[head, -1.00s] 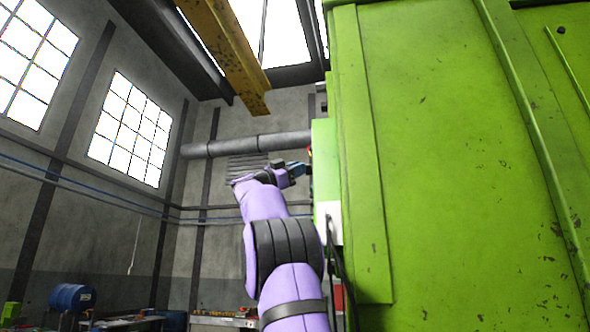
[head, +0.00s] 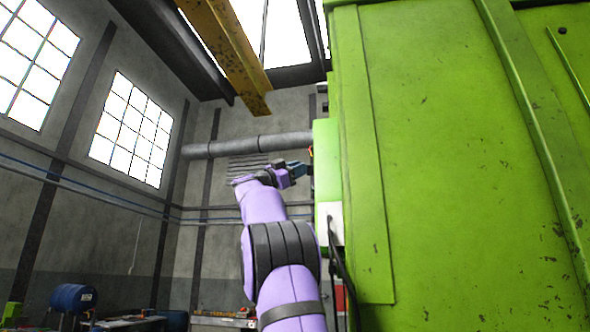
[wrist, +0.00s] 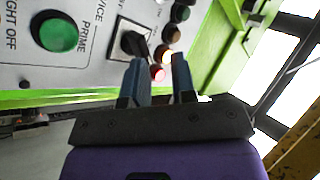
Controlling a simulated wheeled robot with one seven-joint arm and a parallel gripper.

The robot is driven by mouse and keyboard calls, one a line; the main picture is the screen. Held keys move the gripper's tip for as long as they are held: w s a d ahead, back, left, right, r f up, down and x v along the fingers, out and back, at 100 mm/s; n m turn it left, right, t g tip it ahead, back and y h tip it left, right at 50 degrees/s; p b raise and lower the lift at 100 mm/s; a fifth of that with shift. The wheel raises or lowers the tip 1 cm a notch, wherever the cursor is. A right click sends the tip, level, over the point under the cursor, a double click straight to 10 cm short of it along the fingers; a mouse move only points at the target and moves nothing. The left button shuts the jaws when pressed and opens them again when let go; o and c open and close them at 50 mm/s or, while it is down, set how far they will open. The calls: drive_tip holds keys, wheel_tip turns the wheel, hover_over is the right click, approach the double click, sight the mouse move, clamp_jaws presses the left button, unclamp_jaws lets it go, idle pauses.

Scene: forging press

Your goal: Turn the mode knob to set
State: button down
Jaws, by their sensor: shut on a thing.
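The mode knob (wrist: 133,43) is a black selector on a pale square plate on the grey control panel (wrist: 90,70) in the wrist view. My gripper (wrist: 158,60) has two blue-grey fingers reaching to the panel at the knob. It is shut on the knob with a gap between its fingers; the left fingertip overlaps the knob's lower edge, and the exact contact is hard to make out. The knob's pointer and the setting it points at cannot be read. In the head view my gripper (head: 300,170) is at the green press's left edge, and the knob is hidden.
A large green button (wrist: 58,35) sits left of the knob. Indicator lamps (wrist: 171,33) stand in a row to its right, with red and amber ones lit. The green press (head: 460,150) fills the head view's right side. A dark cable (head: 337,260) hangs below the panel.

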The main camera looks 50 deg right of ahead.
drive_tip(key=c, duration=1.8)
unclamp_jaws()
drive_tip(key=shift+s+d+r, duration=0.2)
drive_tip(key=shift+s+r, duration=0.25)
drive_tip(key=shift+r, duration=0.05)
drive_tip(key=shift+a+f, duration=0.1)
clamp_jaws()
drive_tip(key=shift+s+a+f, duration=0.2)
drive_tip(key=shift+f, duration=0.3)
drive_tip(key=shift+s+a+f, duration=0.15)
drive_tip(key=shift+s+f, duration=0.05)
drive_tip(key=shift+f, duration=0.25)
drive_tip(key=shift+w+a+f, duration=0.15)
drive_tip(key=w+a, duration=0.3)
drive_tip(key=w, duration=0.4)
drive_tip(key=shift+w, duration=0.35)
drive_tip(key=shift+f, duration=0.1)
